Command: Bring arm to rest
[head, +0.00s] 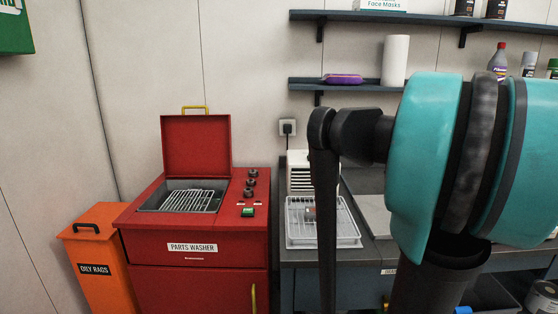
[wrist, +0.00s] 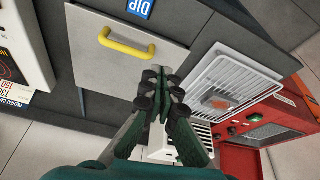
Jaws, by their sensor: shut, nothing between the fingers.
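My gripper (wrist: 163,78) shows in the wrist view with its dark fingers together and nothing between them. It is in the air above the workbench area, apart from the things below. In the head view my teal arm fills the right side and hides part of the bench. A dark narrow part of my arm hangs down in front of the bench there; the fingertips cannot be made out.
The red parts washer (head: 195,270) has its lid up, beside an orange oily rags bin (head: 98,262). A white wire rack (head: 297,232) on the bench (head: 300,258) holds a small brownish item. Shelves (head: 350,86) hang above. A yellow handle (wrist: 127,45) shows in the wrist view.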

